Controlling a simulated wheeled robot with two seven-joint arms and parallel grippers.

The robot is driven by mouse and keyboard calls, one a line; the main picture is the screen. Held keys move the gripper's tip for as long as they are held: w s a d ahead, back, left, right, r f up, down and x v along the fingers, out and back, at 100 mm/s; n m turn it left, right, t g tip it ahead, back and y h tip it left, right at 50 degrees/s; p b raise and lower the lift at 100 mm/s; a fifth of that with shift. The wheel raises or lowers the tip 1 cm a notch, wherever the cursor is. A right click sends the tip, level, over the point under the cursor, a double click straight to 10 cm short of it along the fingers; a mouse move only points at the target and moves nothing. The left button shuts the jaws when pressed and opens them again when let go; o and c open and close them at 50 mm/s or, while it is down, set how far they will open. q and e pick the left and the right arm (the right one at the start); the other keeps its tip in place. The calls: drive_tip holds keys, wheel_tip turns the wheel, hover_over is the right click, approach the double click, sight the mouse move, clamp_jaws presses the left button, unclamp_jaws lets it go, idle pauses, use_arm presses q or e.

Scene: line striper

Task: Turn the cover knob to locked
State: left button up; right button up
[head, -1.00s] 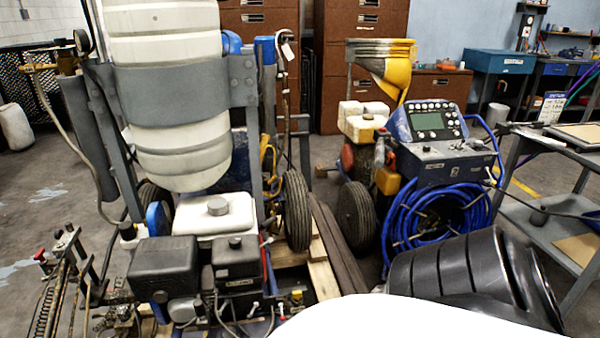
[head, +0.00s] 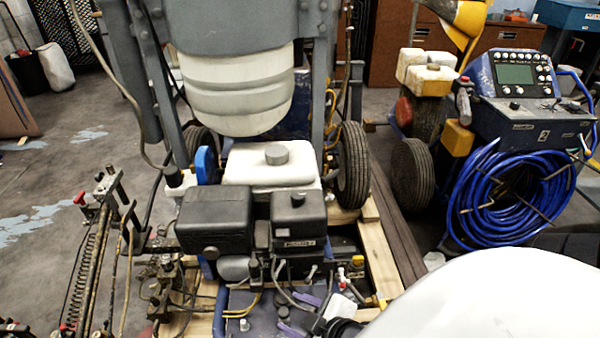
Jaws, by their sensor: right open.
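The line striper's engine stands in the middle of the head view. It has a black box-shaped cover (head: 214,217) with a round dark knob (head: 211,250) low on its front. Another black housing (head: 297,228) beside it has a small knob (head: 296,199) on top. I cannot tell which is the cover knob, or its locked mark. My right gripper (head: 298,313) is open at the bottom, with purple finger pads, in front of and below the black housing. It appears empty. My left gripper is not in view.
A white fuel tank (head: 270,164) sits behind the engine. Hoses, a spring and metal linkages (head: 95,250) crowd the left. Wheels (head: 353,165) and wooden pallet boards (head: 385,240) lie to the right. A control unit with coiled blue hose (head: 510,195) stands further right. Floor is open at far left.

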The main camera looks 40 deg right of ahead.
drive_tip(key=w+d+n+t+h+b, duration=0.1)
drive_tip(key=w+d+n+h+b, duration=0.15)
drive_tip(key=d+b, duration=0.4)
drive_tip(key=n+t+y+b, duration=0.3)
drive_tip(key=n+t+y, duration=0.3)
drive_tip(key=n, duration=2.3)
approach(304, 200)
drive_tip(key=shift+t+h, duration=0.5)
drive_tip(key=shift+h, duration=0.15)
drive_tip(key=w, duration=0.2)
drive_tip(key=w+a+p, duration=0.1)
drive_tip(key=w, duration=0.5)
drive_tip(key=shift+w+a+f+p, duration=0.15)
drive_tip(key=shift+a+p, duration=0.2)
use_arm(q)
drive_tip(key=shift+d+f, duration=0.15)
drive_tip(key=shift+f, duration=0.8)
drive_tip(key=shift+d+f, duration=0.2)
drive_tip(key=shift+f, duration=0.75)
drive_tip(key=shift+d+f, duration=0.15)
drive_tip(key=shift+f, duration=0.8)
use_arm(e)
drive_tip(key=shift+w+f, duration=0.1)
drive_tip(key=shift+w, duration=0.55)
